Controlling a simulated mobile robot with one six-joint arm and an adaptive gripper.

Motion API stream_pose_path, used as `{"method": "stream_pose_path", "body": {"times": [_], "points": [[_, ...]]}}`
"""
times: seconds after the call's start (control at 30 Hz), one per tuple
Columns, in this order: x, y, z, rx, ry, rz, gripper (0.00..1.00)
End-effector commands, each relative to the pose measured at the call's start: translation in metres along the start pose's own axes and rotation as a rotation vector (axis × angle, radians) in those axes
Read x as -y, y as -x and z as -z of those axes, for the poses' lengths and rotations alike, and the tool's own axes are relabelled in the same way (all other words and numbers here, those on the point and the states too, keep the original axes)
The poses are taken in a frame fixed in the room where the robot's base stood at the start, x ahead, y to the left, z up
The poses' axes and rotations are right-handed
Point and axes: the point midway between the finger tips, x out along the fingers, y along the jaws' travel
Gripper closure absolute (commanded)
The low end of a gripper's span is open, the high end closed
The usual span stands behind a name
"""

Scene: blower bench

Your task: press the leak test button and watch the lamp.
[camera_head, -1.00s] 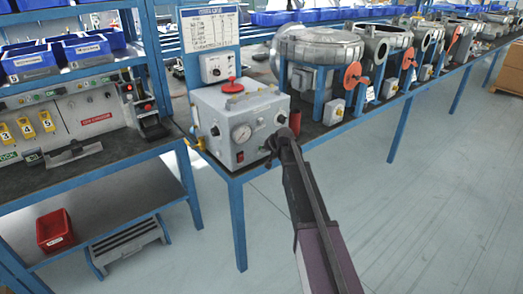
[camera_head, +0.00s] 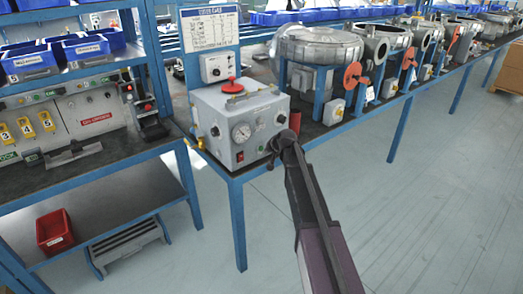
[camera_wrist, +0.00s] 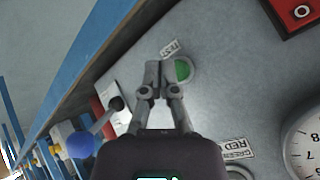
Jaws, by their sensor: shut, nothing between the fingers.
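The grey leak test box (camera_head: 208,108) stands on the bench, with a pressure gauge (camera_head: 241,133) on its front that also shows in the wrist view (camera_wrist: 306,146). In the wrist view the round green button (camera_wrist: 183,69) sits beside a TEST label (camera_wrist: 171,48). My gripper (camera_wrist: 153,72) is shut and empty, its tips just left of the button in that view; I cannot tell whether they touch the panel. In the head view my gripper (camera_head: 272,156) is at the box's front right. A label with GREEN and RED (camera_wrist: 230,148) shows; the round fitting below it is partly hidden, its colour unclear.
A red knob (camera_head: 232,85) and a handle sit on the box top. A red cylinder (camera_head: 295,122) stands close right of the box. Blower housings (camera_head: 318,46) line the bench further right. The floor (camera_head: 440,190) in front is clear.

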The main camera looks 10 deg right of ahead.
Motion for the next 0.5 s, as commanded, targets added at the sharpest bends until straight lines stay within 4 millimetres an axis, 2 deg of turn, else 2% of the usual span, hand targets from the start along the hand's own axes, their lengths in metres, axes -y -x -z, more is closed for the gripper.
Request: {"method": "stream_pose_path", "body": {"times": [0.5], "points": [[-0.0039, 0.0055, -0.0041, 0.000, 0.000, 0.000, 1.00]]}}
